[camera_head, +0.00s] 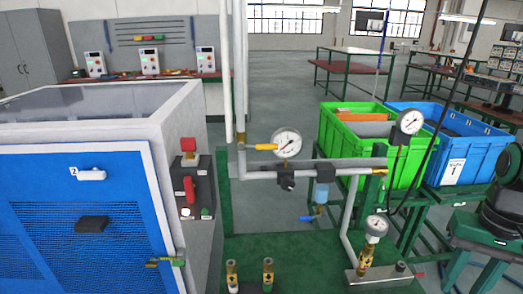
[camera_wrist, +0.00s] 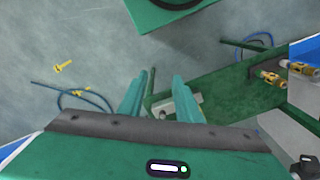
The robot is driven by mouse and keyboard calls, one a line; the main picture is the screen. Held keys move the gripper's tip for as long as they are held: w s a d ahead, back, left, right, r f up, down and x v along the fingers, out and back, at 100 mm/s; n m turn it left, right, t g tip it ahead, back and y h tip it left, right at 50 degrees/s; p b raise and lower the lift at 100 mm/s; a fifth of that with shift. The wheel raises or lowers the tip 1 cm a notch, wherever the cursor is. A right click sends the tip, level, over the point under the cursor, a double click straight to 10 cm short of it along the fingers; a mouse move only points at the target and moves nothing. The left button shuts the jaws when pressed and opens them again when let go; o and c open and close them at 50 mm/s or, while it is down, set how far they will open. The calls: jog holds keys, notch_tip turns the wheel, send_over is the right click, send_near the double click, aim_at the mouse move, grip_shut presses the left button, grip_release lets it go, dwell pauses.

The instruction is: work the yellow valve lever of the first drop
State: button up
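The yellow valve lever (camera_head: 261,147) shows in the head view. It lies level, pointing right from the vertical drop pipe (camera_head: 241,90), just left of a round pressure gauge (camera_head: 287,142). My gripper (camera_wrist: 159,78) shows only in the wrist view. Its two green fingers are apart, with nothing held between them. Below them are the floor and part of a green base. I cannot make out the yellow lever in the wrist view, so its distance from my gripper cannot be told.
A blue-fronted cabinet (camera_head: 90,215) stands at left, with a red-switch box (camera_head: 192,187) on its side. Green (camera_head: 352,135) and blue (camera_head: 462,140) crates stand at right. Brass fittings (camera_wrist: 270,77) show at right in the wrist view.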

dwell(0.4)
jog(key=shift+o, duration=0.2)
jog(key=shift+s+r, duration=0.15)
jog(key=shift+s, duration=0.15)
jog(key=m+t+y, duration=0.4)
jog(key=t+y, duration=0.8)
send_near(272, 148)
jog(key=x, duration=1.1)
jog(key=shift+w+a, duration=0.2)
jog(key=shift+w, duration=0.05)
jog(key=shift+c, duration=0.6)
